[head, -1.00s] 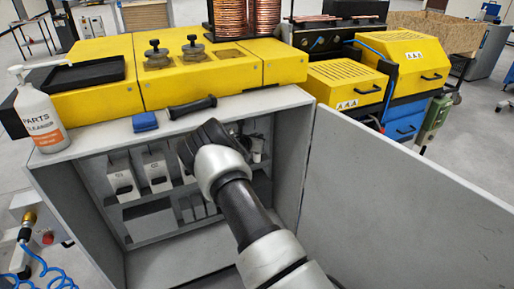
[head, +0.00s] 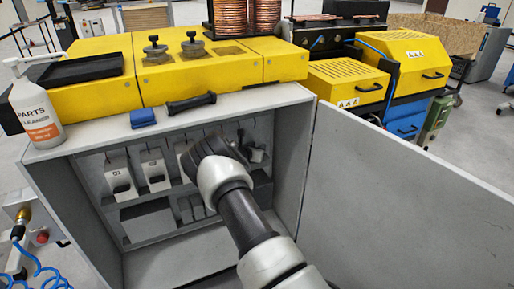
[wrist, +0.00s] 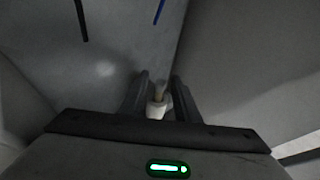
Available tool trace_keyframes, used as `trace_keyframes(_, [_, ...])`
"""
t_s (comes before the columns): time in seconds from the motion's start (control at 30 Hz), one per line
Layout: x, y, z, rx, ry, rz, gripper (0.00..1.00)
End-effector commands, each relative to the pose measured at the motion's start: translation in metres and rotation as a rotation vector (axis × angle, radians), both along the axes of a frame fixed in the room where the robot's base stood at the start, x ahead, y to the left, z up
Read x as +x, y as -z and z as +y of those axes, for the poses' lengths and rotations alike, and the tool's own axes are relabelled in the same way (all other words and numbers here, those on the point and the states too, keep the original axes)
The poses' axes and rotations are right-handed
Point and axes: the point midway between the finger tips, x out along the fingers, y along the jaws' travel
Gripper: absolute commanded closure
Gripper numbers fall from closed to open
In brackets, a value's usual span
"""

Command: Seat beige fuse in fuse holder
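My gripper (head: 214,150) reaches into the open grey cabinet, seen from behind in the head view, with its fingertips hidden there. In the wrist view the two dark fingers (wrist: 160,88) stand close on either side of a small beige cylinder (wrist: 157,107), which appears to be the beige fuse gripped between them. Inside the cabinet, white numbered holders with dark openings hang in a row: one at the left (head: 119,174) and a second beside it (head: 155,170). A third is partly covered by my gripper. I cannot tell which is the fuse holder.
The cabinet door (head: 400,200) stands open at the right. A spray bottle (head: 35,112), a blue cloth (head: 143,117) and a black-handled tool (head: 191,103) lie or stand on the cabinet top. Yellow machine housings (head: 190,75) stand behind it.

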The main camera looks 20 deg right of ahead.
Motion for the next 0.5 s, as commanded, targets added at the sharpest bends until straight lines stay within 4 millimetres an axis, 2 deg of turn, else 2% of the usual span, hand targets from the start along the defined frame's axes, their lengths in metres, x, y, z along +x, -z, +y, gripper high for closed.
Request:
trace_keyframes(0.33, [0.000, -0.006, 0.000, 0.000, 0.000, 0.000, 0.72])
trace_keyframes(0.5, [-0.016, -0.015, 0.018, -0.001, -0.002, 0.002, 0.72])
